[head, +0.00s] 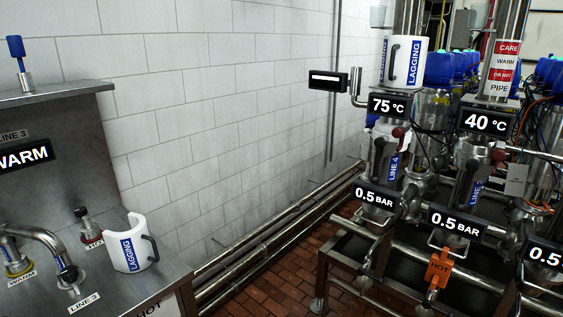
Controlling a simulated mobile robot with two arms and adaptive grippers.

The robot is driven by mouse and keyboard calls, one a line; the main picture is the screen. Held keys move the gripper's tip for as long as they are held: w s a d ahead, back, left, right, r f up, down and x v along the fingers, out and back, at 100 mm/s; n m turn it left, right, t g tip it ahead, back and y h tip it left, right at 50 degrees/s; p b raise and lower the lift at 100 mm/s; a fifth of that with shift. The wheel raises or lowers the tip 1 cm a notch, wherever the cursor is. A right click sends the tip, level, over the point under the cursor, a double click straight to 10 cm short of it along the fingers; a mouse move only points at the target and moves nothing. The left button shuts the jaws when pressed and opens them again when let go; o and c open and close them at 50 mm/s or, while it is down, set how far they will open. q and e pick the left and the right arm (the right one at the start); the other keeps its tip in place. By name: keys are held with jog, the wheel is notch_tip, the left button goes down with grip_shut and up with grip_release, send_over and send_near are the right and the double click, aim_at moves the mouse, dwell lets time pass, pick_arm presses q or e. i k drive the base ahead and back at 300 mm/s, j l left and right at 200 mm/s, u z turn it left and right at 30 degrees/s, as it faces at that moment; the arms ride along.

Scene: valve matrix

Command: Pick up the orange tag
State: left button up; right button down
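The orange tag (439,268) hangs at the lower right of the head view, on the front of the pipe rack. It bears dark lettering that seems to read HOT. It hangs just below the middle black 0.5 BAR display (456,223), close to a metal valve fitting. Neither of my grippers shows in the head view, and nothing is seen touching the tag.
The pipe rack (350,262) carries several pipes, valves and displays around the tag. A steel counter (110,290) at left holds a white LAGGING piece (131,247) and taps. Another white LAGGING piece (405,62) is on the rack. Brick floor (285,260) lies between them, with low wall pipes.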

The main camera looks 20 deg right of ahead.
aim_at(440, 266)
jog(key=z, duration=1.6)
